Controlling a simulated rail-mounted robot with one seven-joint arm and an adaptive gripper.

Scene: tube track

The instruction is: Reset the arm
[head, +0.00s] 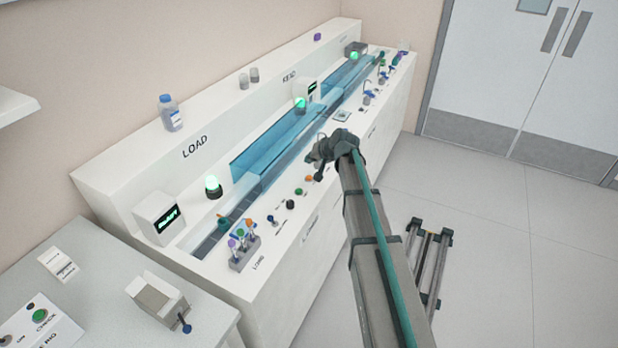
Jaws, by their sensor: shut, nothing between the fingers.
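My gripper (319,160) is at the far end of my outstretched arm, in the middle of the head view. It is over or just beside the front edge of the long white tube-track bench (375,146); the exact height is hard to tell. The jaws look shut and hold nothing. My arm reaches up from the lower right of the view, partly hiding the bench front. The track (262,187), with its blue clear covers, runs along the bench behind the gripper.
A rack (245,253) with several coloured-cap tubes stands at the LOAD end, near knobs along the front edge. Green lamps (213,186) stand beside the track. A side table (110,290) is at lower left. Open floor (500,240) lies right, before double doors (530,75).

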